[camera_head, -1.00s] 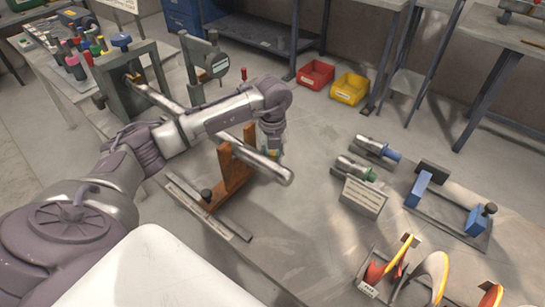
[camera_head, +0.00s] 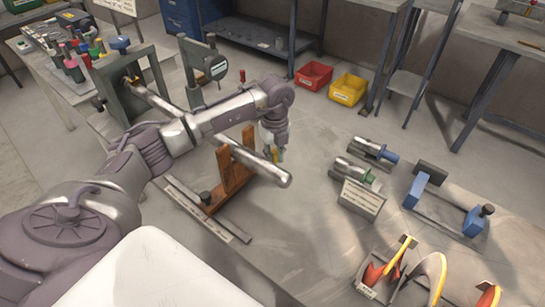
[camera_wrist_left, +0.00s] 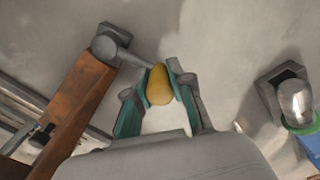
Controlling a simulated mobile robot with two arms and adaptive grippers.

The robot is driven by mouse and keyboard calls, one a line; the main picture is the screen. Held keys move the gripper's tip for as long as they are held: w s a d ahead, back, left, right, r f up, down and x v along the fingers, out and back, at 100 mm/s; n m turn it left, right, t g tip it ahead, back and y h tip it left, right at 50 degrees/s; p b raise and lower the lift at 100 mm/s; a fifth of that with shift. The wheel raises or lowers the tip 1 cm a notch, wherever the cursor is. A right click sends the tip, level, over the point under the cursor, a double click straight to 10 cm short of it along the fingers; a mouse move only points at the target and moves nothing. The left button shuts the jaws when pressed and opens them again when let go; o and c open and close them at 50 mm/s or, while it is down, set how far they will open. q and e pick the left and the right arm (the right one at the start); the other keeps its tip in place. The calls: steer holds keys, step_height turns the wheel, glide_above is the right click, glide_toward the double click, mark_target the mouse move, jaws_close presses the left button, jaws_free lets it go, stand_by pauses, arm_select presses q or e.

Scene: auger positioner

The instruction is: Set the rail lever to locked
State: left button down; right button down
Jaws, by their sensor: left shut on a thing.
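The rail lever ends in a yellow knob (camera_wrist_left: 159,86), seen in the left wrist view between my left gripper's teal fingers. My left gripper (camera_wrist_left: 160,88) is shut on this knob. A grey arm runs left from near the knob to a round pivot (camera_wrist_left: 110,42) on the orange-brown stand (camera_wrist_left: 75,100). In the head view my left gripper (camera_head: 274,153) is just behind the steel bar that crosses the stand (camera_head: 234,172). The lever is mostly hidden there. I cannot read whether it is at locked. My right gripper is not in view.
The steel bar (camera_head: 262,164) runs from the grey upright frame (camera_head: 127,90) over the stand. A rail (camera_head: 208,208) lies at the stand's foot. To the right are steel cylinders (camera_head: 357,169), a label card (camera_head: 362,199) and a blue-ended fixture (camera_head: 445,200). The table between is clear.

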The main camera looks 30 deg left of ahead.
arm_select(q)
steer(key=w+n, duration=0.2)
steer(key=n, duration=0.1)
steer(key=shift+a+r+n+p, duration=0.15)
steer(key=shift+a+n+p, duration=0.15)
steer(key=shift+a+p, duration=0.1)
steer(key=n, duration=0.1)
steer(key=w+a+n+p, duration=0.1)
steer(key=n, duration=0.2)
steer(key=shift+w+a+n, duration=0.3)
steer(key=shift+w+a, duration=0.05)
steer(key=shift+a, duration=0.05)
steer(key=a+n+p, duration=0.1)
steer(key=n, duration=0.1)
steer(key=w+a+n+p, duration=0.1)
steer(key=n, duration=0.2)
steer(key=shift+a+p, duration=0.2)
steer(key=shift+p, duration=0.15)
steer(key=shift+a+n, duration=0.2)
steer(key=shift+n, duration=0.2)
steer(key=c, duration=1.3)
jaws_free()
steer(key=shift+o, duration=0.2)
